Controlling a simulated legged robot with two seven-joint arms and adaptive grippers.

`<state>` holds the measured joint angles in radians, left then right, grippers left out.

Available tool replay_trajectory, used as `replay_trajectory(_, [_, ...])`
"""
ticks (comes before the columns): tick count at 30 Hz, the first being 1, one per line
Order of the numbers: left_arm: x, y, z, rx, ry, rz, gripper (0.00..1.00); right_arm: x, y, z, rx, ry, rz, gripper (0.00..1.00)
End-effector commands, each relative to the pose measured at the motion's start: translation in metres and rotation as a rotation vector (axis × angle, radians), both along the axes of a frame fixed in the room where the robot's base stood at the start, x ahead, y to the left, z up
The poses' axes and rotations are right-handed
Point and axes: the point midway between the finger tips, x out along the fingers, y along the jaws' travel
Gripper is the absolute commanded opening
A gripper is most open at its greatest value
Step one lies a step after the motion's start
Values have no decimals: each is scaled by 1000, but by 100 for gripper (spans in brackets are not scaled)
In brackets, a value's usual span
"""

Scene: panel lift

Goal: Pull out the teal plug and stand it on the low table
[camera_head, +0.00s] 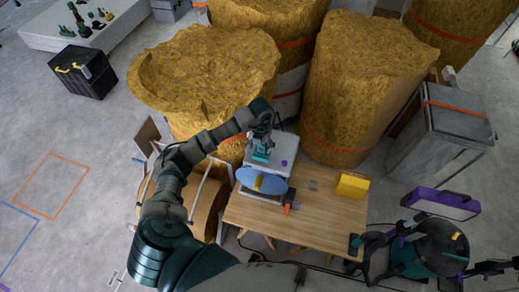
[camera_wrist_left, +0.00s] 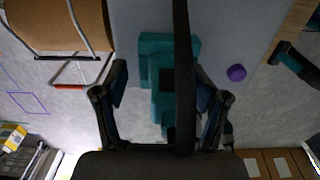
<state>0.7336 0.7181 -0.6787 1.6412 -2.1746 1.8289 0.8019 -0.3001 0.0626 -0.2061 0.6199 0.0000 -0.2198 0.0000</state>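The teal plug (camera_head: 261,152) stands on a pale grey box-like block (camera_head: 283,166) on the wooden low table (camera_head: 325,213). In the left wrist view the plug (camera_wrist_left: 160,62) shows as a stepped teal shape, partly hidden by a dark bar of the gripper. My left gripper (camera_head: 262,136) is right at the plug from above. In the left wrist view its fingers (camera_wrist_left: 163,92) are spread on both sides of the plug, with a gap on the left side; contact on the right side cannot be told.
A blue disc (camera_head: 262,181) leans at the block's front, near an orange and black tool (camera_head: 290,197). A yellow block (camera_head: 352,186) stands at the table's right. The table's front middle is bare. Large straw-coloured bales (camera_head: 205,75) stand close behind. A purple knob (camera_wrist_left: 236,73) is beside the plug.

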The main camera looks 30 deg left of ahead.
Motion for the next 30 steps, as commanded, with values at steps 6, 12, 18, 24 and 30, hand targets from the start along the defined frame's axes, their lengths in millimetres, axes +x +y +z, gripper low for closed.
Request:
replay_trajectory(6, [1, -5, 0, -4, 0, -4, 69, 0, -18, 1, -22, -1, 1, 40])
replay_trajectory(12, [2, -7, -1, -10, -1, -4, 69, 1, -30, 2, -36, -1, 0, 40])
replay_trajectory(18, [3, -8, -2, -10, 0, -4, 69, 1, -23, 1, -26, -1, -2, 40])
replay_trajectory(24, [3, -11, -1, -7, -1, -3, 69, 0, -4, 1, -5, 0, -1, 40])
replay_trajectory(30, [3, -14, 0, -4, -1, -3, 69, 0, -7, 1, -8, 0, 1, 40])
